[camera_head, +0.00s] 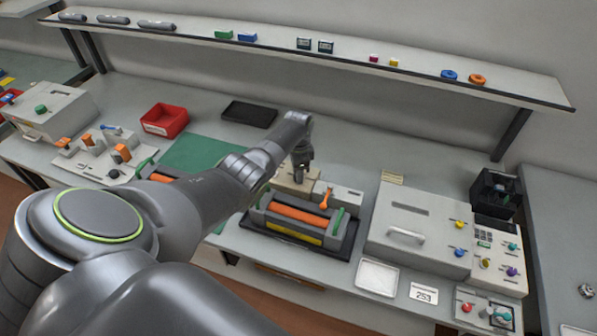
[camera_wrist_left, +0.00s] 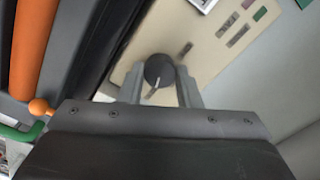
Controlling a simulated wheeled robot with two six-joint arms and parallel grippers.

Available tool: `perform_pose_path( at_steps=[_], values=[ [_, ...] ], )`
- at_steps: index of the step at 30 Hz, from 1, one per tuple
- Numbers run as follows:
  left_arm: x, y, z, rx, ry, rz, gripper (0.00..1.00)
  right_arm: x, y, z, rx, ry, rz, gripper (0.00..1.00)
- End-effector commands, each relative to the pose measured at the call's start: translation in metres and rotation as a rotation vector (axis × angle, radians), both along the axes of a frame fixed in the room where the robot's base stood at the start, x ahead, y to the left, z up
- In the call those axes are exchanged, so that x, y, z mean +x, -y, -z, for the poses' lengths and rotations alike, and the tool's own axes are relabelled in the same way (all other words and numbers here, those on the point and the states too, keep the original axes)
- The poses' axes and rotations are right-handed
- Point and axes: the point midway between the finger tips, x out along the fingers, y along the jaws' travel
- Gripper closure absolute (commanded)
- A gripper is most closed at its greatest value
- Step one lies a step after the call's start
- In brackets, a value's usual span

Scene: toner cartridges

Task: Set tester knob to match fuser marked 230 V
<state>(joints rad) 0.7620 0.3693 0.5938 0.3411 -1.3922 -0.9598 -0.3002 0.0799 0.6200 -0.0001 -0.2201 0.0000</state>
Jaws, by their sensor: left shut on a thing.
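My left gripper (camera_head: 301,172) reaches over the beige tester (camera_head: 284,186) behind the fuser, pointing down. In the left wrist view its two fingers are closed on a round black knob (camera_wrist_left: 158,70) with a white pointer line, set on the tester's beige panel (camera_wrist_left: 190,32). The line points toward the bottom of that view, slightly left. The fuser (camera_head: 295,213), with an orange roller, green end levers and a yellow label, lies on a black tray (camera_head: 292,246). Its voltage marking is not readable. Any dial markings are hidden or unreadable. My right gripper is not in view.
A white box (camera_head: 345,197) with an orange lever stands right of the tester. A large grey machine (camera_head: 400,225) with colored knobs is further right. A red bin (camera_head: 165,120) and a green mat (camera_head: 197,152) lie left. A shelf (camera_head: 340,52) runs behind.

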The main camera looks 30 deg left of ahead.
Motion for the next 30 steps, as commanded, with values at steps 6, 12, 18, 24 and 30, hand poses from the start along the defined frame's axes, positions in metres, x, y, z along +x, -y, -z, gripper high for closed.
perform_pose_path(
  at_steps=[6, 12, 18, 24, 30],
  values=[
    [0.002, 0.000, -0.002, 0.001, 0.005, 0.000, 0.56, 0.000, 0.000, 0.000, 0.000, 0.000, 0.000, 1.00],
    [0.001, 0.000, -0.001, 0.000, 0.003, 0.000, 0.48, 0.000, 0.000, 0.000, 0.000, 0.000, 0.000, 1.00],
    [0.001, 0.000, -0.002, 0.001, 0.002, -0.001, 0.48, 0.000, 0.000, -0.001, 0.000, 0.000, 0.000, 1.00],
    [0.001, -0.001, -0.020, 0.001, 0.003, 0.000, 0.48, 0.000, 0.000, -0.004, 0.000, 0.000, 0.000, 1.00],
    [0.001, 0.000, -0.051, 0.001, 0.006, 0.001, 0.48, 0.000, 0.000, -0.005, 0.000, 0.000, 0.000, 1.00]
  ],
)
